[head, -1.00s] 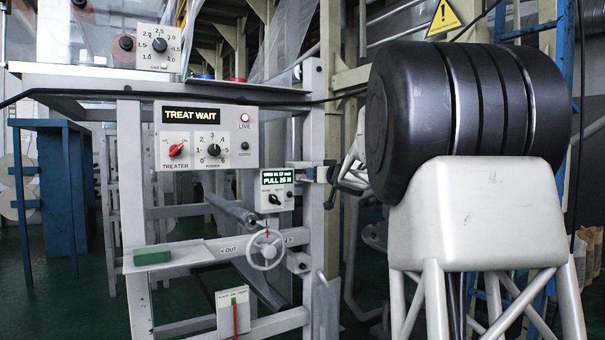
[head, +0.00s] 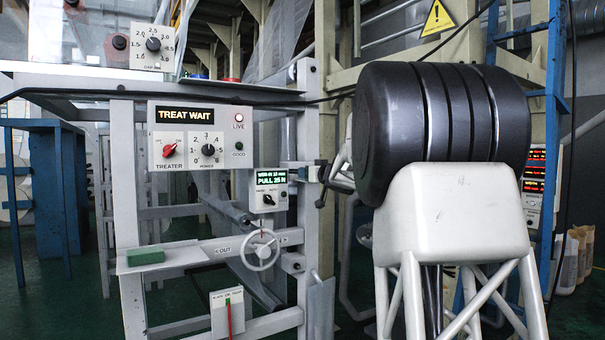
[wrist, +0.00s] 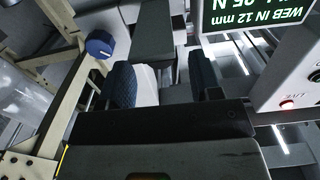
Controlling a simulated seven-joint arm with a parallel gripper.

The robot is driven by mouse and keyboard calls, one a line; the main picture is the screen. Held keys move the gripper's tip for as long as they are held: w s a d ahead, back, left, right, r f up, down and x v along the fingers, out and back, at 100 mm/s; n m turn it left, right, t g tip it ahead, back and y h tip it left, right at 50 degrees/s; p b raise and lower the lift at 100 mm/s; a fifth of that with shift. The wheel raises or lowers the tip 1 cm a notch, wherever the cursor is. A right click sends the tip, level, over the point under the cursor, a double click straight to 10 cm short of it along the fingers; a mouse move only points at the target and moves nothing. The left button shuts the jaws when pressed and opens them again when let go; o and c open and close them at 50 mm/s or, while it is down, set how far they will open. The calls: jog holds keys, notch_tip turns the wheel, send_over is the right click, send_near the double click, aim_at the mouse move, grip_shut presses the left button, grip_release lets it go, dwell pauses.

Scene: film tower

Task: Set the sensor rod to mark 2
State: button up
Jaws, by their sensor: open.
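My gripper (wrist: 165,82) shows in the wrist view with two dark blue pads apart. A pale piece lies against the left pad; I cannot tell whether it is part of the gripper. A dark grey square-ended bar (wrist: 152,32) lies just beyond the gap, and a blue knob (wrist: 100,45) is at its left. I cannot tell which part is the sensor rod, and no marks on a rod are readable. In the head view my gripper end is mostly hidden by my own arm, near the small display box (head: 270,188). The display also shows in the wrist view (wrist: 252,22).
A treater panel (head: 201,137) reading TREAT WAIT is at the upper left. A handwheel (head: 261,250) sits below the display box. A green block (head: 146,257) lies on a shelf (head: 185,256). A box with a red strip (head: 228,313) is lower down. Frame posts stand close around.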

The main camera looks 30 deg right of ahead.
aim_at(295, 171)
jog(key=shift+w, duration=2.65)
jog(key=shift+c, duration=0.3)
grip_shut()
